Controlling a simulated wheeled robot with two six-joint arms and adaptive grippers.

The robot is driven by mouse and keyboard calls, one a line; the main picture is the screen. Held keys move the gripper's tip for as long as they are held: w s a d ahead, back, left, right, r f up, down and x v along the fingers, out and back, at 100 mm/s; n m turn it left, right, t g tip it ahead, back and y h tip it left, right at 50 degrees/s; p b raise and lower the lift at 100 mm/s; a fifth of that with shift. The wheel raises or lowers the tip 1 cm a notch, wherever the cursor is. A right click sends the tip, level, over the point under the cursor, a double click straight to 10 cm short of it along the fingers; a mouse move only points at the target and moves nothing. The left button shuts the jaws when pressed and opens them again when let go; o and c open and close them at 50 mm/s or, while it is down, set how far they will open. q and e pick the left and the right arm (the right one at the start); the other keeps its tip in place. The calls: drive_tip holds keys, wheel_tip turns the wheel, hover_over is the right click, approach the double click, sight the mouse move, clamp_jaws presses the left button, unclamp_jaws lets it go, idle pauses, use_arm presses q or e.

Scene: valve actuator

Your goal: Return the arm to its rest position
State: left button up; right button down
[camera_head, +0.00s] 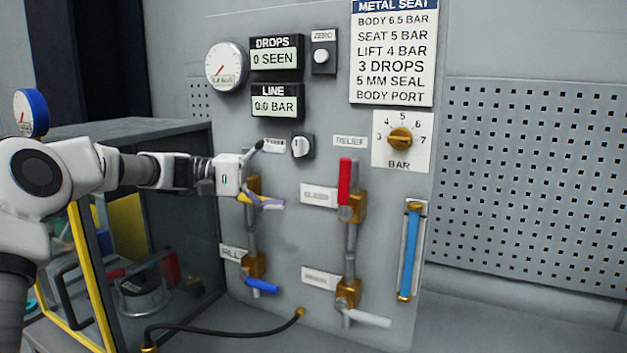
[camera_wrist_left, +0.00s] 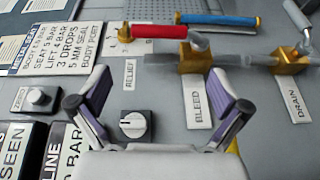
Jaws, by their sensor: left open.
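My left arm (camera_head: 100,170) reaches in from the left in the head view, out toward the grey panel (camera_head: 285,215). My left gripper (camera_head: 265,175) is open, with nothing seen between its fingers. It is in front of the panel, left of the small white rotary knob (camera_head: 301,146) and over the upper left valve (camera_head: 252,187), which it partly covers. In the left wrist view the spread fingers (camera_wrist_left: 160,85) show with the rotary knob (camera_wrist_left: 134,125) between their bases; contact cannot be told. My right gripper is in neither view.
A red-handled valve (camera_head: 345,185), a blue handle (camera_head: 262,286) and a grey handle (camera_head: 367,319) stick out from the panel. A glass-sided cabinet with a yellow-edged frame (camera_head: 90,275) stands under my arm. A black hose (camera_head: 220,325) runs along the bench.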

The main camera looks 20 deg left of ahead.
use_arm(q)
drive_tip(key=shift+v, duration=1)
